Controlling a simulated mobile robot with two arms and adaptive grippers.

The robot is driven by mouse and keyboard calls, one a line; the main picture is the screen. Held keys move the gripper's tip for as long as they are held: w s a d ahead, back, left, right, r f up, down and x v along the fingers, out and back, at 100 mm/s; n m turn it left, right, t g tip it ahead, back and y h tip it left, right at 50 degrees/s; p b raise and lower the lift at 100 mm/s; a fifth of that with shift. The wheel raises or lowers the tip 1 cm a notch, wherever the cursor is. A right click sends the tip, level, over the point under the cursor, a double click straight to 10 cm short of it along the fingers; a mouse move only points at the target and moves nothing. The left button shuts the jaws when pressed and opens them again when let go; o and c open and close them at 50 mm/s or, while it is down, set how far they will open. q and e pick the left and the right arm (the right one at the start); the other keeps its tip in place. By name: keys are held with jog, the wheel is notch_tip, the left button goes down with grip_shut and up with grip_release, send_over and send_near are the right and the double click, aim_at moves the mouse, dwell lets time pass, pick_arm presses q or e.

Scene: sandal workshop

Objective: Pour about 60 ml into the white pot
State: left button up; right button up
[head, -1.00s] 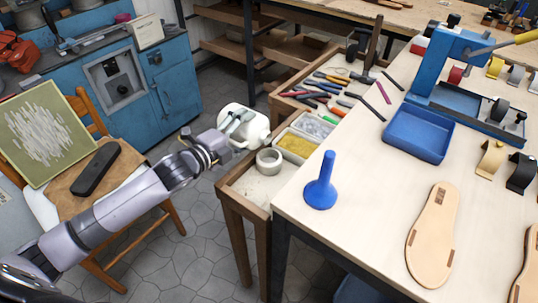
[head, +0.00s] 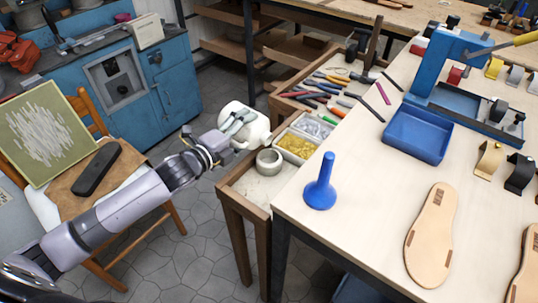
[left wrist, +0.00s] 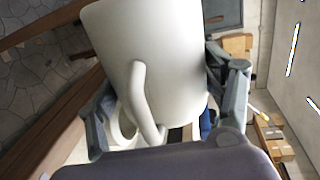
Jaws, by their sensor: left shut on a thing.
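My left gripper (head: 238,124) is shut around a white jug (head: 258,133) with a handle. It holds the jug tilted on its side above the wooden bench tray, with its right end close over the small white pot. In the left wrist view the jug (left wrist: 150,50) fills the middle, between the gripper's fingers (left wrist: 165,95). The white pot (head: 268,168) stands upright on the tray with its open top up, just below the jug. Any stream and the liquid level cannot be made out. My right gripper is not in view.
Bins of yellow and silver pieces (head: 297,146) sit just right of the jug. A blue funnel-shaped thing (head: 320,190) stands on the pale table (head: 370,210), near a blue tray (head: 418,135) and shoe soles (head: 431,235). A chair (head: 150,200) stands at left.

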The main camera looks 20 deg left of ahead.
pick_arm(q)
jog(key=shift+d+r+m, duration=0.1)
jog(key=shift+r+m, duration=0.2)
jog(key=shift+r, duration=0.05)
dwell(0.3)
dwell(0.6)
jog(key=shift+f+m, duration=0.2)
jog(key=shift+m, duration=0.2)
dwell(1.5)
jog(key=shift+r, duration=0.1)
jog(key=shift+w+a+f+n+b, duration=0.1)
jog(key=shift+a+f+n+b, duration=0.25)
jog(key=shift+f+n+b, duration=0.35)
jog(key=shift+a+r+n, duration=0.1)
jog(key=shift+r+n, duration=0.15)
jog(key=shift+n, duration=0.35)
jog(key=shift+r, duration=0.15)
